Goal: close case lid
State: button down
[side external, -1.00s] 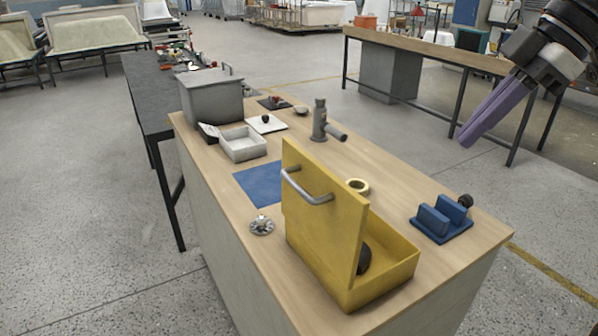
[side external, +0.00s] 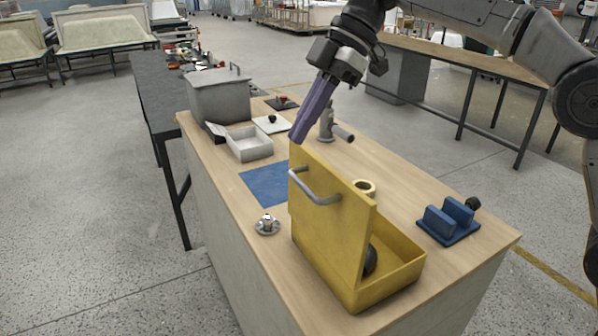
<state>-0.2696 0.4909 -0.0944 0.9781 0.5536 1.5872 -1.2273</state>
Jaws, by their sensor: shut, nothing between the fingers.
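A yellow case (side external: 395,275) sits near the front of the wooden table. Its lid (side external: 340,225) stands upright, open, with a grey metal handle (side external: 318,194) on its outer left face. A dark round object (side external: 370,262) is partly visible inside the case, mostly hidden by the lid. My gripper (side external: 297,138) has long purple fingers, shut and empty, pointing down and to the left. Its tips appear just above the far upper corner of the lid; I cannot tell whether they touch it.
A grey faucet (side external: 327,122) stands close behind the fingers. A tape roll (side external: 363,188) and a blue holder (side external: 449,222) are right of the lid. A small metal fitting (side external: 267,225) and blue mat (side external: 264,184) are left. A white tray (side external: 250,144) and grey box (side external: 219,98) stand farther back.

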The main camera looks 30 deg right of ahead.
aim_at(301, 184)
notch_tip(301, 184, down, 8)
jog(key=shift+a, duration=0.35)
jog(key=shift+d, duration=0.15)
dwell(0.5)
